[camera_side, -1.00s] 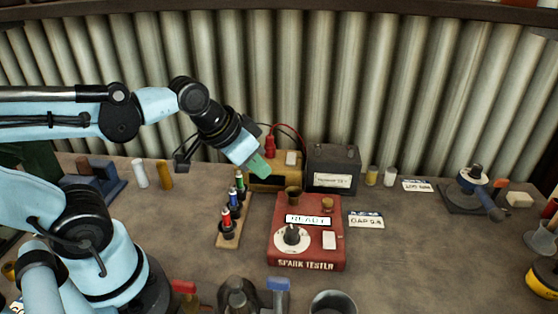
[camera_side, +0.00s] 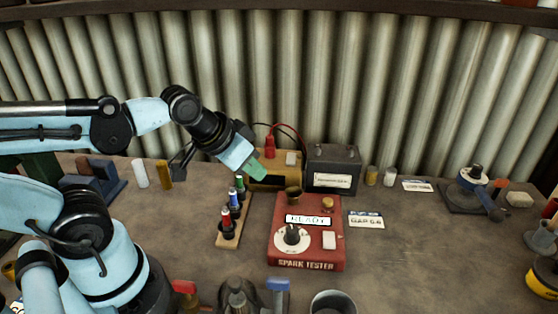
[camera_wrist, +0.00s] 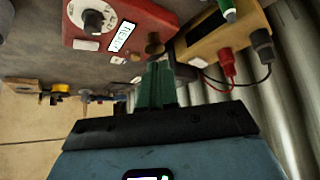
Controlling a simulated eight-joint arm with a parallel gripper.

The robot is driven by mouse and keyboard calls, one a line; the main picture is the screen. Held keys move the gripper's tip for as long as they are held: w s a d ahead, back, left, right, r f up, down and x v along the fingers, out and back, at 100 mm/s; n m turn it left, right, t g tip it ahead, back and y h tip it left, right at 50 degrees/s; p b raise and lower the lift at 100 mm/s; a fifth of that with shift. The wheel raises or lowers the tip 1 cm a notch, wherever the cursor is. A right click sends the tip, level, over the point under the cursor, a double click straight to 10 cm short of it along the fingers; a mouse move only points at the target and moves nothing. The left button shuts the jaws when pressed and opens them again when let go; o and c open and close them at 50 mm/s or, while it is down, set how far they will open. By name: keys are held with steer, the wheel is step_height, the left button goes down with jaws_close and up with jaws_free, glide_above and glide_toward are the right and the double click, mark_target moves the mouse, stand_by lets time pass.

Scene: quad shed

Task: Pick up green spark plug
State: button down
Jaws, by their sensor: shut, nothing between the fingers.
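The green spark plug (camera_side: 240,184) stands at the far end of a wooden rack (camera_side: 224,241), behind a blue plug (camera_side: 234,199) and a red plug (camera_side: 227,218). My gripper (camera_side: 261,171) is to the right of the green plug and higher in the side view, apart from it. Its green fingers are shut and empty; in the wrist view (camera_wrist: 158,84) they show close together. A green-tipped thing (camera_wrist: 228,10) shows at the top edge of the wrist view; I cannot tell if it is the plug.
The red spark tester (camera_side: 306,250) stands right of the rack. Behind are a yellow box (camera_side: 293,181) with a red lead and a dark battery (camera_side: 333,168). Cups and tools line the front edge.

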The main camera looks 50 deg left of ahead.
steer(key=c, duration=1)
jaws_free()
step_height(320, 180, up, 4)
steer(key=f+g, duration=0.1)
steer(key=g, duration=0.6)
glide_above(240, 184)
steer(key=a, duration=0.1)
steer(key=shift+w+d+f, duration=0.1)
steer(key=shift+w+f, duration=0.05)
steer(key=shift+f, duration=5.6)
